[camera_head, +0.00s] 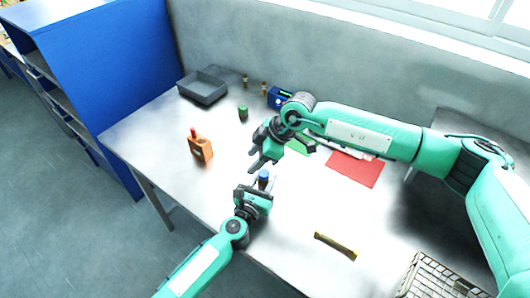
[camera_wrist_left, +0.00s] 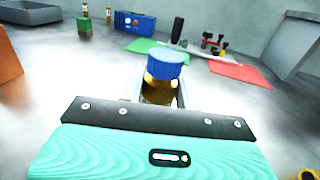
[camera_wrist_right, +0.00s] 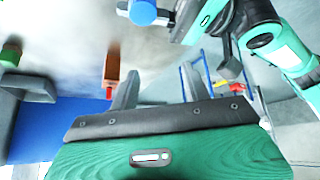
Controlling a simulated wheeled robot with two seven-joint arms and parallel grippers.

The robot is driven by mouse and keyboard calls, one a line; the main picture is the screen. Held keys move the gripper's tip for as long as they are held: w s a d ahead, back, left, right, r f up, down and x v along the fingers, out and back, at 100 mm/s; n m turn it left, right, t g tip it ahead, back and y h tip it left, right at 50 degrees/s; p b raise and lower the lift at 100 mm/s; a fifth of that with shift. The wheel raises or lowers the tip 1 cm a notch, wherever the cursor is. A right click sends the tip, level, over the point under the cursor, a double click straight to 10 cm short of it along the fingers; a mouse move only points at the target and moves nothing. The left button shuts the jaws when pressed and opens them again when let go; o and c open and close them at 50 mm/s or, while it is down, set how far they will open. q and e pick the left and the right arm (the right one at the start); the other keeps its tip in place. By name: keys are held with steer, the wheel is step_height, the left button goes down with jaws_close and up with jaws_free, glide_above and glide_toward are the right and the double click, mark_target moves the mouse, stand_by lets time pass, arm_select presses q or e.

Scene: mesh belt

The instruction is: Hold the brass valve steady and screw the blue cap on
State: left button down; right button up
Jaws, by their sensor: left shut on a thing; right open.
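The brass valve (camera_wrist_left: 157,92) stands upright between the jaws of my left gripper (camera_head: 259,187), which is shut on it above the table. The blue cap (camera_wrist_left: 165,64) sits on top of the valve. It also shows in the head view (camera_head: 264,174) and at the top edge of the right wrist view (camera_wrist_right: 143,12). Whether its thread is engaged cannot be seen. My right gripper (camera_head: 256,160) is open and empty, just behind and left of the cap in the head view. Its fingers (camera_wrist_right: 158,86) are apart from the cap.
An orange block (camera_head: 201,149) with a red top stands left. A grey tray (camera_head: 202,87), a green item (camera_head: 243,111) and a blue box (camera_head: 275,98) are behind. A red mat (camera_head: 355,169) lies right. A yellow-black bar (camera_head: 335,246) and wire basket (camera_head: 412,284) are in front.

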steer(key=w+a+r+n+t+y, duration=0.1)
steer(key=w+a+r+n+y, duration=0.1)
steer(key=a+r+n+y, duration=0.7)
steer(key=w+r+m+t+h, duration=0.1)
steer(key=w+r+m+t, duration=0.3)
steer(key=w+r+t, duration=0.65)
steer(key=w+d+f+n+g+h, duration=0.1)
steer(key=d+f+n+h, duration=0.1)
steer(key=d+f+h, duration=0.3)
steer(key=w+d+f+n+g+h, duration=0.1)
steer(key=d+f+h, duration=0.2)
steer(key=f+h, duration=0.35)
steer(key=s+d+f+n+g+h, duration=0.1)
steer(key=s+f+n+g, duration=0.1)
steer(key=s+n+g, duration=0.1)
steer(key=s+d+f+n+g+h, duration=0.1)
steer(key=s+f+n+g, duration=0.1)
steer(key=s+n+g, duration=0.1)
steer(key=s+d+f+n+g+h, duration=0.1)
steer(key=s+f+n+g, duration=0.1)
steer(key=s, duration=0.4)
steer(key=shift+s+d+f+n+g, duration=0.15)
steer(key=shift+n+g, duration=0.15)
steer(key=shift+n, duration=0.4)
steer(key=shift+s+a+f+n+g, duration=0.15)
steer(key=shift+n+g, duration=0.1)
steer(key=shift+n, duration=0.45)
steer(key=shift+s+d+n+g, duration=0.2)
steer(key=shift+s+n+g, duration=0.1)
steer(key=shift+s+n, duration=0.1)
